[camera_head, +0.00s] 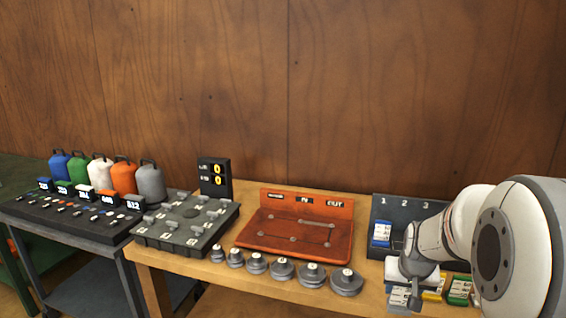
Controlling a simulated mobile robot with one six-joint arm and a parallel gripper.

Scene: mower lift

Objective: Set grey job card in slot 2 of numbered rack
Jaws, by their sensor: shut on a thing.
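The numbered rack (398,213) is a dark grey upright board at the right of the table, with the figures 1, 2 and 3 showing; my arm covers its right part. A blue and white card (381,234) stands under figure 1. No card shows under figure 2, though my arm hides part of the area below it. My gripper (414,294) points down in front of the rack, shut on the grey job card (399,296), near the table's front edge. I cannot tell whether the card is clear of the table.
A yellow card (434,289) and a green card (459,291) lie just right of my gripper. A red board (295,240) stands left of the rack, with several grey pulleys (311,275) in front. A dark tray (187,222), a counter display (215,177) and coloured jugs (123,177) are farther left.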

